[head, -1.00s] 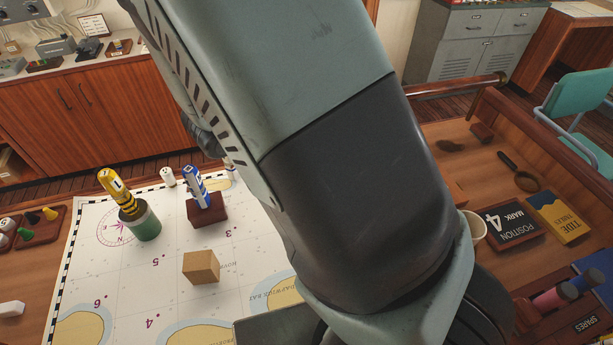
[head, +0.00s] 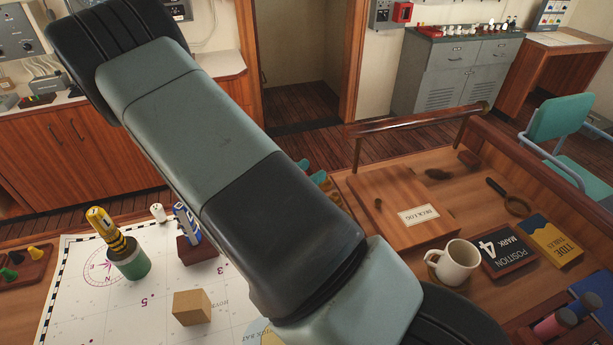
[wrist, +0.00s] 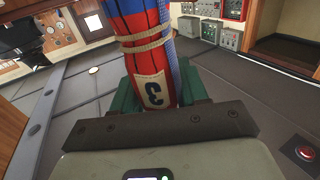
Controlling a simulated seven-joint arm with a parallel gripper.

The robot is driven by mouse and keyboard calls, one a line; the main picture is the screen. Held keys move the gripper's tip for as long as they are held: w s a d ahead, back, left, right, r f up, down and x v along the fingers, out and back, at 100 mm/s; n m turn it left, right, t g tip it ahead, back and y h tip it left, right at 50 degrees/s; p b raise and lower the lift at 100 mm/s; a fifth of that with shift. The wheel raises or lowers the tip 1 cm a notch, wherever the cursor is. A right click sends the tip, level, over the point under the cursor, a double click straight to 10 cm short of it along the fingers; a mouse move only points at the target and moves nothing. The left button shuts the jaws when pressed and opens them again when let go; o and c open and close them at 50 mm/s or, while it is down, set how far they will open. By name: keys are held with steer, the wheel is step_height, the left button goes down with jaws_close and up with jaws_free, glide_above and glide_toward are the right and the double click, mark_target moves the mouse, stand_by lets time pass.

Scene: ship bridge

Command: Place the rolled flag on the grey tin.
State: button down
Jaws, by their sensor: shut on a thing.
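My gripper is out of sight in the head view, where my arm crosses the middle. A green tin with a greyish rim (head: 131,263) stands on the chart, holding a yellow-and-black rolled flag (head: 105,228). A blue-and-white rolled flag (head: 186,222) stands in a dark wooden block (head: 197,250). I cannot make out a separate grey tin.
A wooden cube (head: 191,308) and a small white cylinder (head: 158,213) are on the chart (head: 85,300).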

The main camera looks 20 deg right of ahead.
steer(key=shift+f, duration=0.3)
steer(key=shift+f, duration=0.1)
steer(key=c, duration=0.6)
jaws_free()
